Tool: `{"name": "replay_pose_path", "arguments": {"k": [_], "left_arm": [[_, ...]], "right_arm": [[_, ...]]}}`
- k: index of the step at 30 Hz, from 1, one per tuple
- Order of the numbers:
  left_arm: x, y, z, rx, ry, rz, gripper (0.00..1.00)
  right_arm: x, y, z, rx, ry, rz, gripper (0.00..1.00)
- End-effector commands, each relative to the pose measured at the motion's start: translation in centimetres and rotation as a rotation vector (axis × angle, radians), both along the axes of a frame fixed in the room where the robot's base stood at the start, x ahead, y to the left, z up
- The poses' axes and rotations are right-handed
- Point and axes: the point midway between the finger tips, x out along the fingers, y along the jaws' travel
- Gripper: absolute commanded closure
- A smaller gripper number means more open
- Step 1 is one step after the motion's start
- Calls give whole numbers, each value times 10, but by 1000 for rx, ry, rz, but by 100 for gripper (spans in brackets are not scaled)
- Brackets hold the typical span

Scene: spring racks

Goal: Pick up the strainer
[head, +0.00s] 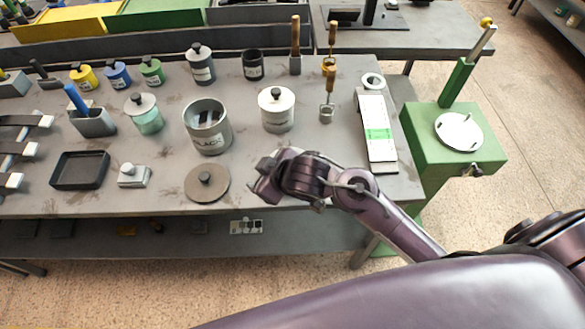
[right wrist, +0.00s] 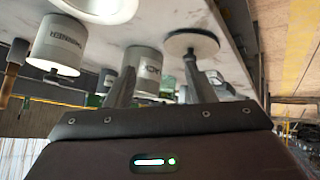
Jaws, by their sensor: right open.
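No thing is plainly marked as the strainer. A small metal cup-like tool with an upright brass-coloured stem (head: 327,105) stands on the table right of the white-lidded can and may be it; its mesh cannot be made out. My right gripper (head: 260,184) is over the table's front edge, just right of the round grey lid (head: 207,190), and well in front of that tool. In the right wrist view its two fingers (right wrist: 158,82) stand apart with nothing held between them. My left gripper is not in view.
A white board with a green patch (head: 379,145) lies to the right. A green stand (head: 485,148) adjoins the table. A black tray (head: 80,183) lies at left.

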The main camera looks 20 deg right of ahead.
Motion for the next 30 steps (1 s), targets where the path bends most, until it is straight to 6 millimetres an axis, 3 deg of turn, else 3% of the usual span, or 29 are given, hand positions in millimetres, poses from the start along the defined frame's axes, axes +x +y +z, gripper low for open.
{"name": "replay_pose_path", "arguments": {"k": [3,7,12,15,19,22,30], "left_arm": [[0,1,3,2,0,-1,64],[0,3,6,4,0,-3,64],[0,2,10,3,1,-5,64],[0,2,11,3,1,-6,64],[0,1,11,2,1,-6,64],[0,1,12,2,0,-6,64],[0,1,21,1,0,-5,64]], "right_arm": [[15,24,12,-16,-69,186,51],[18,30,9,-52,-55,406,51],[12,-15,-3,-127,116,569,51],[8,-49,-3,-157,229,587,51],[2,-79,-1,-177,329,580,51],[0,-86,-3,-179,361,574,51],[2,-77,-30,-178,365,574,51]]}}
